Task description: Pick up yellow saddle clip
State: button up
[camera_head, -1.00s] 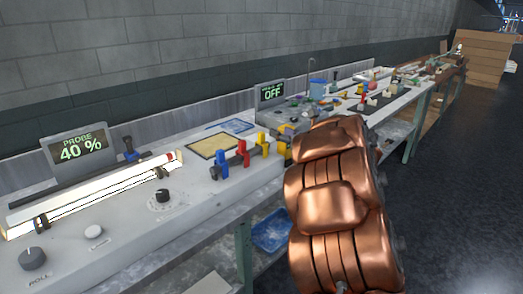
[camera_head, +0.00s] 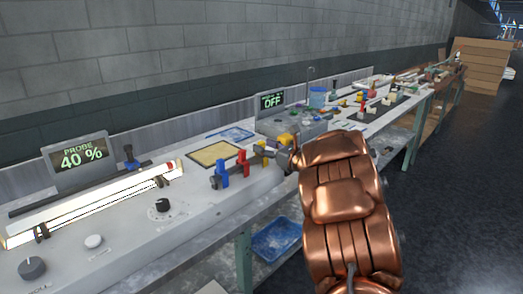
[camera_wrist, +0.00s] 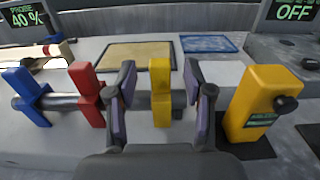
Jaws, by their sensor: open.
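The yellow saddle clip (camera_wrist: 160,92) stands upright in the middle of the wrist view, around a grey horizontal bar. My gripper (camera_wrist: 160,100) is open, with one finger on each side of the clip and a visible gap to each. In the head view my gripper (camera_head: 275,153) is at the right end of the clip row, and the yellow clip (camera_head: 258,148) shows just beside it, partly hidden. A red clip (camera_wrist: 87,92) and a blue clip (camera_wrist: 27,95) sit on the bar to the left.
A yellow device with a black knob (camera_wrist: 258,103) stands close to the right of my gripper. A tan mat (camera_wrist: 139,56) and a blue sheet (camera_wrist: 208,43) lie behind. A display reading 40 % (camera_head: 80,156) and a glowing tube unit (camera_head: 95,205) are at the left.

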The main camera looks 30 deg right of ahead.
jog(key=shift+x, duration=1)
jog(key=shift+c, duration=0.2)
jog(key=c, duration=0.9)
